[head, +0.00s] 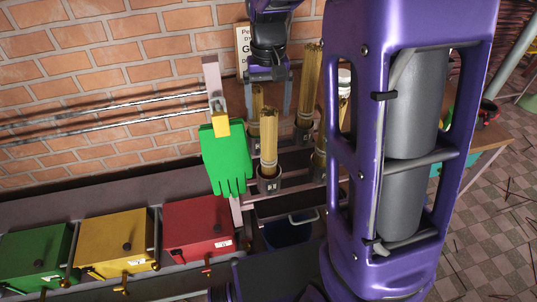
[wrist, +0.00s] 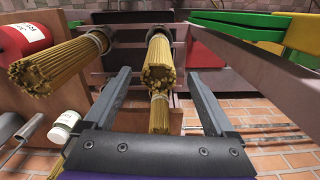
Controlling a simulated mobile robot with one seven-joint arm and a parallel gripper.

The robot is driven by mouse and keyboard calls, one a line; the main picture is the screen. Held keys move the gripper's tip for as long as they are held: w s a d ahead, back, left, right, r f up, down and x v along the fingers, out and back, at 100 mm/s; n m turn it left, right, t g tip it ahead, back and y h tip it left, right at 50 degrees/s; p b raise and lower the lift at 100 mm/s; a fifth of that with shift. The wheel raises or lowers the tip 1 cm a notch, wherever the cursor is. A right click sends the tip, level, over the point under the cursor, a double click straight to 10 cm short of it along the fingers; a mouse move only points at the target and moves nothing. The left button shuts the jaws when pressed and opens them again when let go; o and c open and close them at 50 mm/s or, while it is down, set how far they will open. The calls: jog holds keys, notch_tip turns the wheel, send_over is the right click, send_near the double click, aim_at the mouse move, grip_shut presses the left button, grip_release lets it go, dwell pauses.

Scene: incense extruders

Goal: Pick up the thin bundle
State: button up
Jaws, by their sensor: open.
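Several bundles of tan sticks stand upright in dark cups on a rack. The narrowest-looking bundle (head: 257,101) is at the back left, partly behind my gripper in the head view; it seems to be the lower one in the wrist view (wrist: 159,115). A thicker bundle (head: 268,135) stands in front of it and shows above it in the wrist view (wrist: 158,62). My gripper (head: 269,106) is open and empty, pointing down above the rack. In the wrist view its fingers (wrist: 158,75) lie on either side of the two middle bundles. I cannot tell the exact depth between them.
A taller, thick bundle (head: 309,85) stands close to the right of my gripper; it looms at left in the wrist view (wrist: 55,68). A green glove (head: 225,158) hangs at the rack's left. Green, yellow and red boxes (head: 198,228) line the front left. A brick wall stands behind.

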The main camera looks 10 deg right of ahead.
aim_at(269, 125)
jog(key=shift+d+f+b, duration=0.1)
jog(key=shift+f+b, duration=0.5)
jog(key=shift+f, duration=2.4)
grip_shut()
